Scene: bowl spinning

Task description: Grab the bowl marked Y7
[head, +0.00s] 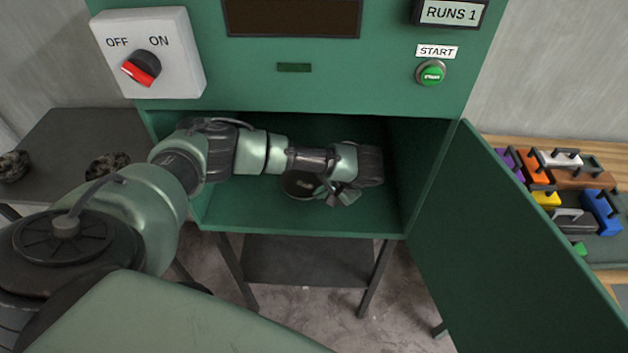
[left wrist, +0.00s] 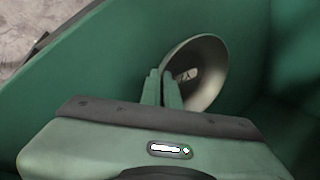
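A round metallic bowl (left wrist: 212,75) shows in the left wrist view inside the green compartment (head: 255,215). Its hollow side faces the camera at a slant, and a small pale mark shows inside it, too blurred to read. My left gripper (left wrist: 161,88) has its two fingers close together at the bowl's left rim, which appears pinched between them. In the head view the left gripper (head: 345,193) is deep in the compartment. A dark round shape (head: 300,185) shows below the wrist, partly hidden by my arm. My right gripper is not in view.
The compartment's door (head: 500,240) stands open on the right. Dark rough lumps (head: 108,165) lie on the left table. Coloured handled blocks (head: 560,180) crowd the right table.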

